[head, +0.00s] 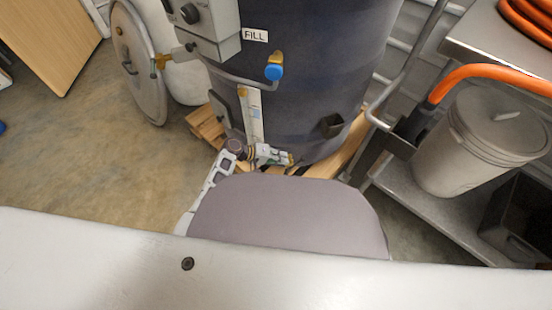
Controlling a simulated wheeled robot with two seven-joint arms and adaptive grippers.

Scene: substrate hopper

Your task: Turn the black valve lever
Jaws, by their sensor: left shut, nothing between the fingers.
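The dark, round hopper (300,60) stands upright in front of me with a FILL label (255,35) near its top. My left gripper (288,159) is low at the hopper's foot, just beyond the grey rounded part of my body, with its fingers shut and empty. I cannot clearly pick out the black valve lever; small dark parts show near the fingertips but are too small to name. Whether the gripper touches anything is not clear. A blue knob (274,72) on a brass fitting sits higher on the hopper's front. My right gripper is not in view.
A grey control box (211,25) with black knobs is on the hopper's upper left. At right, a metal cart (405,195) holds a white bucket (470,150) beneath an orange hose (490,72). Floor at left is clear.

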